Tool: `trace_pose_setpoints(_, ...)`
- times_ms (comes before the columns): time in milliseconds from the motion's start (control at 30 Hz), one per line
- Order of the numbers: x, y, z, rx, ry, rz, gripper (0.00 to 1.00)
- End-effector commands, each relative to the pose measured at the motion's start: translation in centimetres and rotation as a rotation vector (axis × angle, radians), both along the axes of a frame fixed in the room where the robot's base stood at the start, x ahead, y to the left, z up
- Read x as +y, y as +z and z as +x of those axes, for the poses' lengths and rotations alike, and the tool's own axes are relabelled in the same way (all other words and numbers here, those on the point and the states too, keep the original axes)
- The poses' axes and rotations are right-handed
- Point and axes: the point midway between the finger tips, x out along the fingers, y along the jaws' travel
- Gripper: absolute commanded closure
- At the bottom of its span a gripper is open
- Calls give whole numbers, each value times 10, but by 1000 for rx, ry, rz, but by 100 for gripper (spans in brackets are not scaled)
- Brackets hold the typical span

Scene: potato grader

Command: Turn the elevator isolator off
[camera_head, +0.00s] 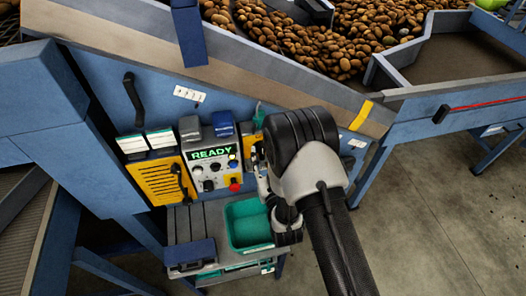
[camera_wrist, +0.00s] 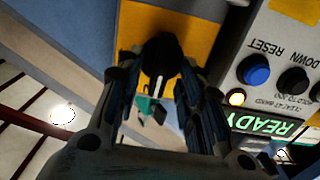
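A black rotary knob (camera_wrist: 162,58) with a white pointer line sits on a yellow plate (camera_wrist: 197,30) in the wrist view, which appears upside down; I take it as the isolator. Its pointer line is close to upright in that picture. My gripper (camera_wrist: 158,75) is open, with one finger on each side of the knob; firm contact cannot be seen. In the head view, part of the yellow plate (camera_head: 247,144) shows right of the control panel, while my arm hides the knob and most of my gripper.
The grey control panel (camera_head: 198,172) reads READY and has a red button (camera_head: 235,185). Its blue reset button (camera_wrist: 253,70) is close beside my gripper. A teal item (camera_wrist: 147,108) lies beyond the knob. A teal tray (camera_head: 232,228) is below; a louvred yellow panel (camera_head: 155,183) is left.

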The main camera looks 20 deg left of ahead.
Motion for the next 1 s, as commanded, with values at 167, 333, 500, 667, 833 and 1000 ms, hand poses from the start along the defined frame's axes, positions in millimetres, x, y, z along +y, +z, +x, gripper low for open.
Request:
trace_pose_setpoints(167,0,0,0,0,0,0,68)
trace_pose_setpoints(333,0,0,0,0,0,0,79)
trace_pose_setpoints(500,0,0,0,0,0,0,90)
trace_pose_setpoints(667,0,0,0,0,0,0,100)
trace_pose_setpoints(833,0,0,0,0,0,0,100)
trace_pose_setpoints(1000,0,0,1,8,0,14,100)
